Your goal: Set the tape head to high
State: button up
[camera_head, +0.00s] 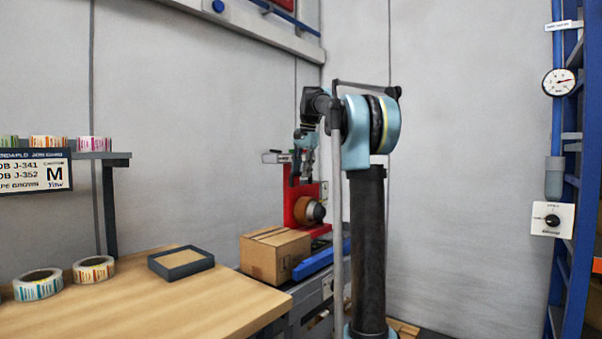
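The red tape head (290,204) with a brown tape roll (310,210) stands behind a closed cardboard box (275,254), beside the wall. A grey bar (272,157) shows at its upper left. My gripper (294,183) points down in front of the upper part of the tape head and hides some of it. I cannot tell whether it touches the head. The fingers are too small to show whether they are open or shut. No height marking on the head can be read.
The box sits beside a blue rail (318,260). A wooden table (150,300) at left holds label rolls (38,284) and a dark tray (180,262). A job sign (35,172) hangs from a shelf. A knob panel (552,219) and gauge (558,82) are at right.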

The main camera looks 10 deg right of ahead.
grip_shut()
jog(key=shift+r, duration=3)
grip_release()
notch_tip(320, 180, up, 12)
jog(key=s+d, duration=0.1)
jog(key=shift+s+d+f, duration=0.2)
jog(key=shift+s+d, duration=0.05)
jog(key=shift+d, duration=0.05)
